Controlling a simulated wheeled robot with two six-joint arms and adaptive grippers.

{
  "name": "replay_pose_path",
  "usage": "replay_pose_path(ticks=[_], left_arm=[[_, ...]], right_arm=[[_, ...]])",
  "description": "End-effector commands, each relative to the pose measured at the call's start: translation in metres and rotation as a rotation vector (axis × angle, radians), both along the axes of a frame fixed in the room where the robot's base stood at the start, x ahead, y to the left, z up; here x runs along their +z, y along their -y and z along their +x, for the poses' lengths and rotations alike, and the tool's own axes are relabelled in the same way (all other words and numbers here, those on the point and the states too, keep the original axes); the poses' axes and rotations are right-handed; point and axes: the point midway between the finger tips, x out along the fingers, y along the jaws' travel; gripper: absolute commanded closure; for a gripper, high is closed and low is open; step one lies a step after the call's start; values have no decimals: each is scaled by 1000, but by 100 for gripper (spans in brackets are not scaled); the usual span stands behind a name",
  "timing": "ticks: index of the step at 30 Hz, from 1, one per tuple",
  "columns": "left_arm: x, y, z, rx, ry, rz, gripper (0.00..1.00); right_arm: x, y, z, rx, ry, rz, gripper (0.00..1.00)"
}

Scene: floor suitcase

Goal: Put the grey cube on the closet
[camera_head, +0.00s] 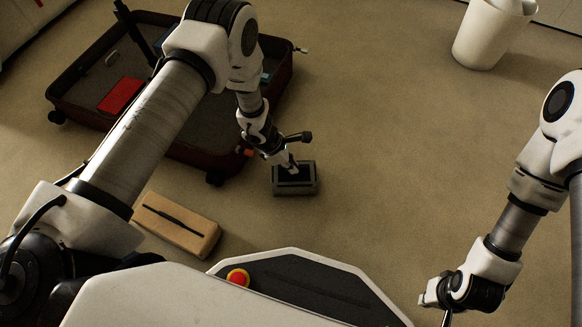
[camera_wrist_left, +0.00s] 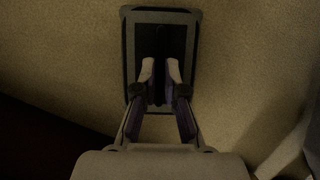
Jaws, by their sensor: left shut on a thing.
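The grey cube (camera_head: 295,184) looks like a grey box with a dark recessed top, on or just above the floor in the head view. In the left wrist view the box (camera_wrist_left: 187,27) fills the upper middle, with a light rim and dark centre. My left gripper (camera_head: 290,168) points down at it, and its fingers (camera_wrist_left: 160,75) are shut on its dark middle part. My right gripper (camera_head: 436,312) is at the bottom right, away from the box; its fingers are partly cut off by the frame edge. No closet can be made out for certain.
An open dark red suitcase (camera_head: 200,154) lies behind my left arm with a red item (camera_head: 121,95) inside. A cardboard-coloured box (camera_head: 166,232) with a dark strip lies on the floor at the lower left. A white bin (camera_head: 484,38) stands at the upper right. The middle floor is clear.

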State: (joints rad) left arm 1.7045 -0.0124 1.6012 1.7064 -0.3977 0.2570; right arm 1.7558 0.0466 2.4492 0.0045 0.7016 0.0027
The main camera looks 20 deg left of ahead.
Motion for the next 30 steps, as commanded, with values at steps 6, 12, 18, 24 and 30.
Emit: replay_pose_path(ticks=[6, 12, 18, 24, 30], left_arm=[[0, 0, 1, -1, 1, 1, 100], [-1, 0, 0, -1, 1, 1, 65], [-1, 0, 0, -1, 1, 1, 65], [20, -6, -1, 1, 1, 2, 65], [69, -25, -8, 3, 1, 0, 65]], right_arm=[[1, 0, 0, 0, 1, 0, 100], [1, 0, 0, 0, 1, 0, 100], [1, 0, 0, 0, 1, 0, 100], [14, 0, 0, 1, -1, 0, 100], [43, -1, -2, 7, -4, 1, 100]])
